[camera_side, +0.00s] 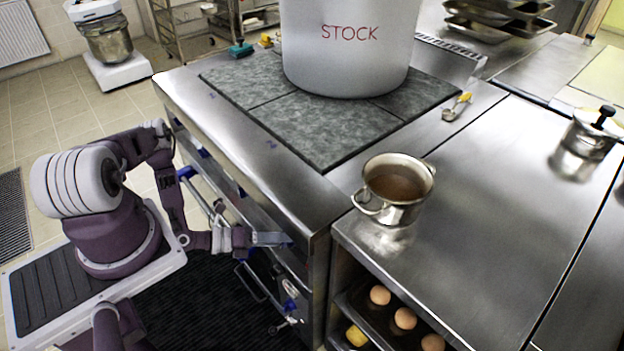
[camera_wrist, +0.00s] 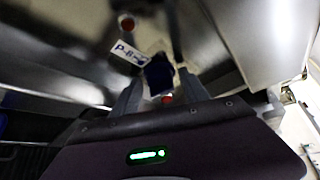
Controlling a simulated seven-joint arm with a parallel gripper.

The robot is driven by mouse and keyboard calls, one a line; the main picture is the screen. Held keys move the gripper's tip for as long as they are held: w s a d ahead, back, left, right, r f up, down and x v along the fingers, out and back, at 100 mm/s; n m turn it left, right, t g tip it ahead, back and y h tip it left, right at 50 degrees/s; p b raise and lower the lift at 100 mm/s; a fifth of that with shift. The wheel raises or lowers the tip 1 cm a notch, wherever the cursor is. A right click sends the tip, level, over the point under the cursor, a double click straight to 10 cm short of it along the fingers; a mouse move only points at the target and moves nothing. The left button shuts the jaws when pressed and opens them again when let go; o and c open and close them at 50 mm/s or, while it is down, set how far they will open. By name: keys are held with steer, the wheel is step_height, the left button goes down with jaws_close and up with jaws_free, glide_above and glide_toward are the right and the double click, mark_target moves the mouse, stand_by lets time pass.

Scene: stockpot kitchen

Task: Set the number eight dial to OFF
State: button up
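The stove's front panel carries several blue dials, such as one (camera_side: 203,152) in the side view. In the wrist view a dark blue dial (camera_wrist: 158,74) sits between my two fingertips, beside a white tag (camera_wrist: 127,52) that seems to read "P-8", though its end is blurred. My gripper (camera_side: 272,239) is at the stove's front, near its right corner. In the wrist view my gripper (camera_wrist: 160,80) has its fingers apart, one on each side of the dial. They look close to it, with no clear contact. The dial's pointer and OFF mark cannot be made out.
A large stockpot (camera_side: 345,50) stands on the grey hob plates (camera_side: 330,128). A small pan of brown liquid (camera_side: 398,190) stands on the steel counter (camera_side: 480,230) to the right. Eggs (camera_side: 404,318) lie on a shelf below the counter.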

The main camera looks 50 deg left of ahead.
steer(key=s, duration=0.6)
stand_by(0.4)
